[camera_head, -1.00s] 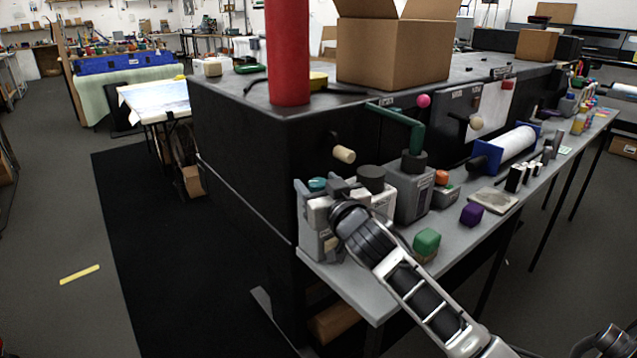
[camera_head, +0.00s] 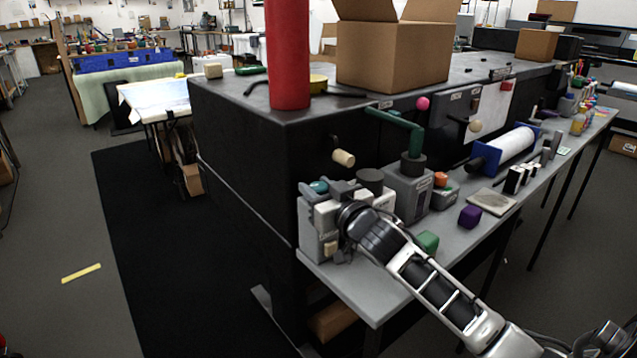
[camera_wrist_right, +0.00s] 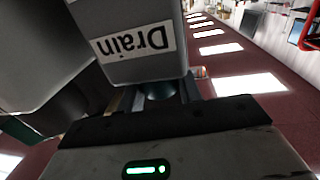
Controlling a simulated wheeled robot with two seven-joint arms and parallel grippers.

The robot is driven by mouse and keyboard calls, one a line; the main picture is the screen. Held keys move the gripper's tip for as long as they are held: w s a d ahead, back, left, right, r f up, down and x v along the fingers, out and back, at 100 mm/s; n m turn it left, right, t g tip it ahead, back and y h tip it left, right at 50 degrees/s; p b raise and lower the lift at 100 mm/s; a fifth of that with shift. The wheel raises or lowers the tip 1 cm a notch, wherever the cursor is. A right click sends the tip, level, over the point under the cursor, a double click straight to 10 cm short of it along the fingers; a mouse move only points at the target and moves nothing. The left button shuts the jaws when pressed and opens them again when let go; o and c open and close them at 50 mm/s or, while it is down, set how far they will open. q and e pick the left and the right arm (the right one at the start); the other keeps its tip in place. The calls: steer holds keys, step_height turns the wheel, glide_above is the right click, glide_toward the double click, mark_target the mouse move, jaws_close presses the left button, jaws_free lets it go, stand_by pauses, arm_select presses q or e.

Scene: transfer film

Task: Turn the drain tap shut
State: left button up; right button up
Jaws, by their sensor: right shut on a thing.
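The drain tap's teal knob (camera_head: 319,187) sits at the top of a grey box (camera_head: 308,240) on the near left end of the grey bench. My right gripper (camera_head: 318,189) is at the knob, with its fingers shut on it. In the right wrist view, part of the teal knob (camera_wrist_right: 160,91) shows between the fingers, below a grey block with an upside-down "Drain" label (camera_wrist_right: 133,40). The fingers and wrist hide much of the tap, and its turn angle cannot be told. My left gripper is not in view.
A dark round cap (camera_head: 370,178) and a grey unit with a green crank (camera_head: 412,142) stand close to my right wrist. The black cabinet (camera_head: 240,170) rises behind.

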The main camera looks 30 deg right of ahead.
steer(key=n+y+p, duration=0.1)
steer(key=n+y, duration=0.1)
steer(key=y, duration=0.1)
steer(key=shift+d+r+p, duration=0.1)
steer(key=shift+r+p, duration=0.1)
steer(key=shift+p, duration=0.15)
steer(key=n+y, duration=0.1)
steer(key=y, duration=0.1)
steer(key=shift+n+g+y, duration=0.3)
steer(key=shift+n, duration=0.1)
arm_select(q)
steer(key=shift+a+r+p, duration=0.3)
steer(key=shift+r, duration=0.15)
arm_select(e)
steer(key=shift+y, duration=0.4)
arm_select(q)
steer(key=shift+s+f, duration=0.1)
arm_select(e)
steer(key=shift+f+n, duration=0.1)
steer(key=shift+n, duration=0.2)
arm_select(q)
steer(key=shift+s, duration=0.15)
arm_select(e)
steer(key=o, duration=1)
